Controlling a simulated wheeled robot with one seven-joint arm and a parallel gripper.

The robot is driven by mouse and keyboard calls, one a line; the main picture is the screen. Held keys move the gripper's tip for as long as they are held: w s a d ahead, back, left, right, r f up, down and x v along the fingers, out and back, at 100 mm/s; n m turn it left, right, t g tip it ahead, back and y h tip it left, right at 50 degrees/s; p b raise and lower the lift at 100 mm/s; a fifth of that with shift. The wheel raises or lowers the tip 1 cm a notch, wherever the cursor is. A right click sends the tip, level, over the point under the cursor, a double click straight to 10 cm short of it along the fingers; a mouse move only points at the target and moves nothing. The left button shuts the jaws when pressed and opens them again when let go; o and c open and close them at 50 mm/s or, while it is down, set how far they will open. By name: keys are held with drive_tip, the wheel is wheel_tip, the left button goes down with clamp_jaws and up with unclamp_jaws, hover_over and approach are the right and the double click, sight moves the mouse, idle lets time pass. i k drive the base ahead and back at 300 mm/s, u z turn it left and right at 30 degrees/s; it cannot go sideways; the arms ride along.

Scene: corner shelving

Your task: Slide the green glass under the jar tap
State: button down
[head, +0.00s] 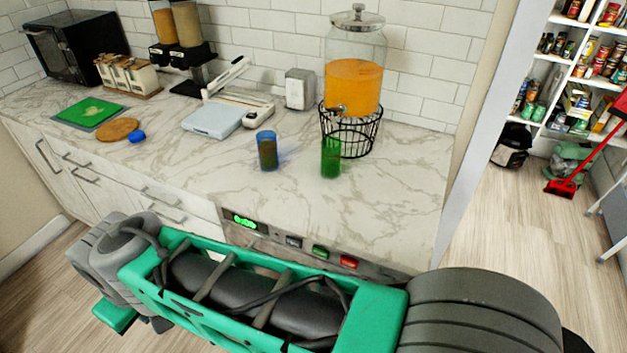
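The green glass (331,158) stands upright on the marble counter, just in front of the black wire stand (365,135). The glass jar (354,82) with orange drink sits on that stand. Its metal tap (339,110) sticks out at the lower front, above and slightly right of the green glass's rim; from this angle I cannot tell whether the glass is directly below it. A blue glass (267,151) stands to the left of the green glass, apart from it. My green and grey arm crosses the bottom of the view. My gripper's fingers do not show.
A white scale (212,120), a slicer (245,108) and a small metal box (300,89) stand left of the jar. A round wooden board (118,130) and a green cutting board (88,114) lie farther left. The counter in front of and right of the glasses is clear.

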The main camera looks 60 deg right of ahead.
sight(331, 146)
drive_tip(key=u, duration=0.3)
drive_tip(key=k, duration=1)
drive_tip(key=i, duration=0.5)
drive_tip(key=u, duration=0.05)
